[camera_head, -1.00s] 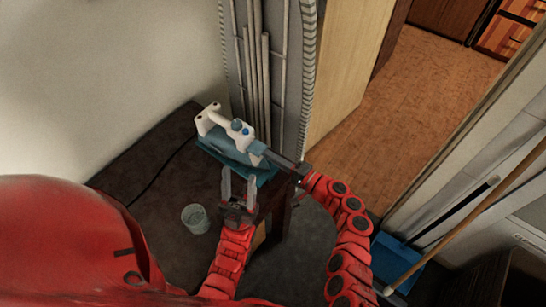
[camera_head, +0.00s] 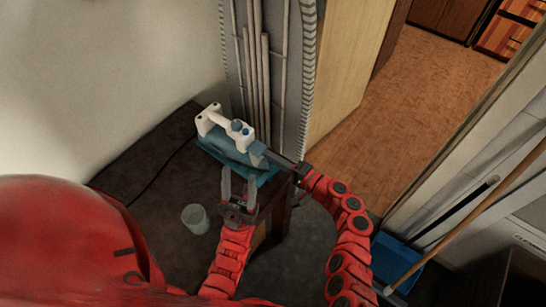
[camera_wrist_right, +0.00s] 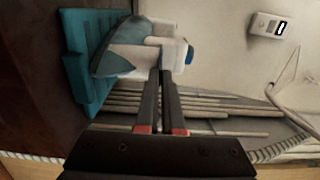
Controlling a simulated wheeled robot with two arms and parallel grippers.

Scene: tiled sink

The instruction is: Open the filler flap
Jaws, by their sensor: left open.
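A blue-grey and white steam iron (camera_head: 228,145) sits on a teal base (camera_head: 264,179) on the dark table. It also shows in the right wrist view (camera_wrist_right: 115,58). Its white handle has blue buttons. I cannot make out the filler flap clearly. My right gripper (camera_head: 266,153) reaches in from the right at the iron's near right end. In the right wrist view its two fingers (camera_wrist_right: 161,72) lie close together, with their tips by the white part; contact is unclear. My left gripper (camera_head: 238,172) is open and empty, its fingers pointing at the base's near side.
A translucent cup (camera_head: 195,218) stands on the dark table (camera_head: 150,190) left of my left gripper. A ribbed grey panel with thin poles (camera_head: 265,80) rises behind the iron. A blue dustpan (camera_head: 396,262) is at the lower right. The wooden floor (camera_head: 420,110) is clear.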

